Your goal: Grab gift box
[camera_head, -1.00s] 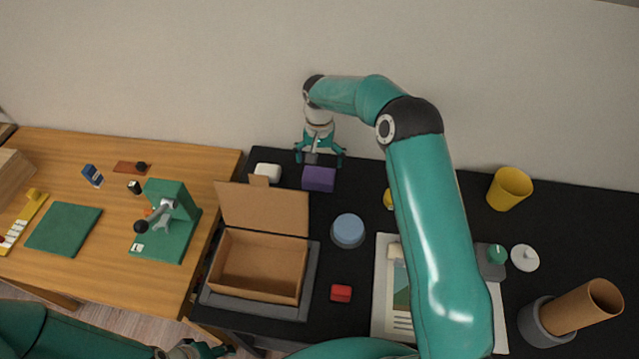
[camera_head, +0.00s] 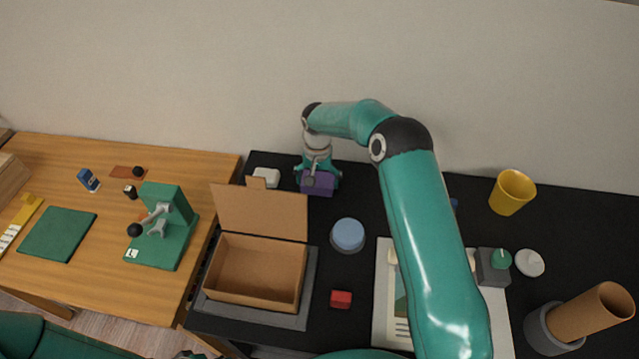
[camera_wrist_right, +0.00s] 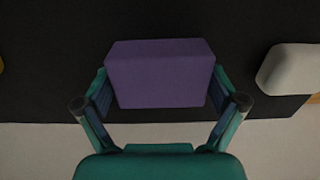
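A small purple box (camera_head: 317,187), likely the gift box, sits on the black desktop near the wall. My right gripper (camera_head: 317,180) has come down over it from the wall side. In the right wrist view the purple box (camera_wrist_right: 160,75) lies between the two spread fingers of the right gripper (camera_wrist_right: 158,98), one beside each end. The fingers are close to its ends; I cannot tell whether they touch. My left gripper (camera_head: 188,354) barely shows at the bottom edge, and its fingers are cut off.
A white rounded item (camera_head: 266,175) stands just left of the purple box. An open cardboard box (camera_head: 255,272) with its lid raised stands on a grey tray (camera_head: 311,285). A blue round item (camera_head: 347,235) and a red block (camera_head: 340,299) lie nearby. A yellow cup (camera_head: 511,192) stands right.

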